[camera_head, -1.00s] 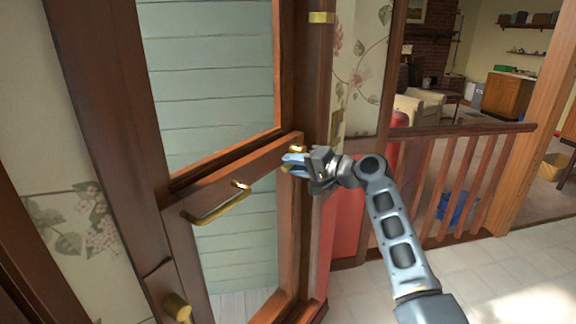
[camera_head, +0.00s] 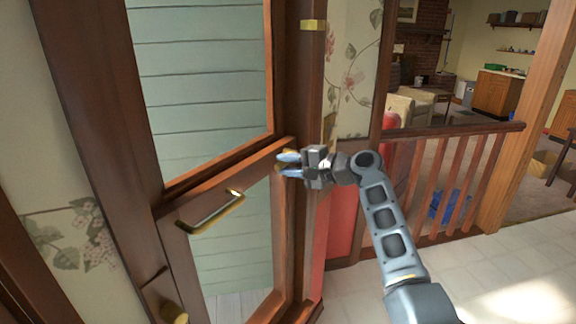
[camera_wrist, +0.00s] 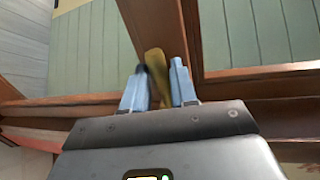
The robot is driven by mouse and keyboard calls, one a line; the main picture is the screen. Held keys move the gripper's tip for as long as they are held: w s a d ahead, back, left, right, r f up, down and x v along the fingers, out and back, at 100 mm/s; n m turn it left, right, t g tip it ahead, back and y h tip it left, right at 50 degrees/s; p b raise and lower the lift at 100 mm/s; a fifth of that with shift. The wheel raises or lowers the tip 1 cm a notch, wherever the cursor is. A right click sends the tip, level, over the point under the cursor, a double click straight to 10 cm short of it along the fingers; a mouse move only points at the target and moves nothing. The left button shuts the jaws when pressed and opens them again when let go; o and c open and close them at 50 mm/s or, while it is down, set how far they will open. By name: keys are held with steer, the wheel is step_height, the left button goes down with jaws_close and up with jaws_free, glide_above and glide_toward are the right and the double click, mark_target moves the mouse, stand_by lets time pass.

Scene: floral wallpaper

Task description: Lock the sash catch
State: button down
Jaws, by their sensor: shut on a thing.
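The sash catch (camera_wrist: 155,68) is a brass lever that shows between my fingertips in the wrist view. It sits at the wooden meeting rail by the right stile of the window. My gripper (camera_head: 286,163) has two light-blue fingers and is shut on the catch. In the head view the fingers hide most of the catch, and only a bit of brass shows beside the tips. The window sash (camera_head: 215,190) has a brown frame, with panes above and below the rail. I cannot tell whether the catch is locked.
A brass pull handle (camera_head: 212,214) is on the rail left of my gripper. A brass knob (camera_head: 172,314) is at the lower left. A wooden railing (camera_head: 455,135) stands behind my arm. The tiled floor at the lower right is clear.

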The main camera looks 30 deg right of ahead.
steer(key=shift+r, duration=0.25)
steer(key=c, duration=0.9)
jaws_free()
steer(key=shift+w, duration=0.1)
steer(key=shift+f, duration=0.1)
steer(key=shift+b+v, duration=0.75)
steer(key=shift+v, duration=3.15)
steer(key=shift+f, duration=0.15)
